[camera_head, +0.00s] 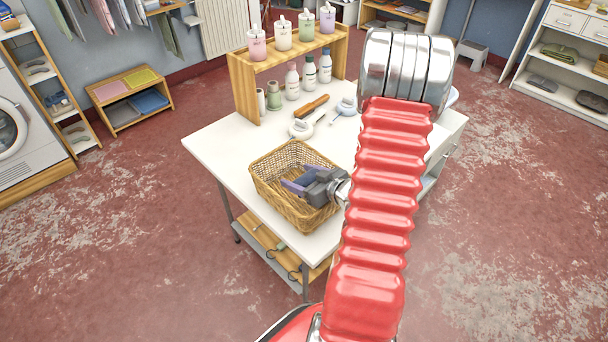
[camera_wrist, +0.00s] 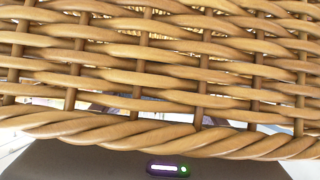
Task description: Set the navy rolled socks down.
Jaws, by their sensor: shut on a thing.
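A wicker basket (camera_head: 270,160) stands on the white table (camera_head: 222,150), near its front edge. My gripper (camera_head: 295,186) reaches into the basket from the right, with its fingers inside the rim. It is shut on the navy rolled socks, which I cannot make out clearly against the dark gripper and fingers. In the wrist view the woven basket wall (camera_wrist: 160,70) fills most of the picture. Its braided rim passes close to the gripper body and hides the fingertips and what they hold.
Behind the basket lie a brush with a wooden handle (camera_head: 312,106) and white tools (camera_head: 302,129). Several bottles (camera_head: 292,82) and a wooden rack (camera_head: 243,90) with dispensers stand further back. The table's left part is clear.

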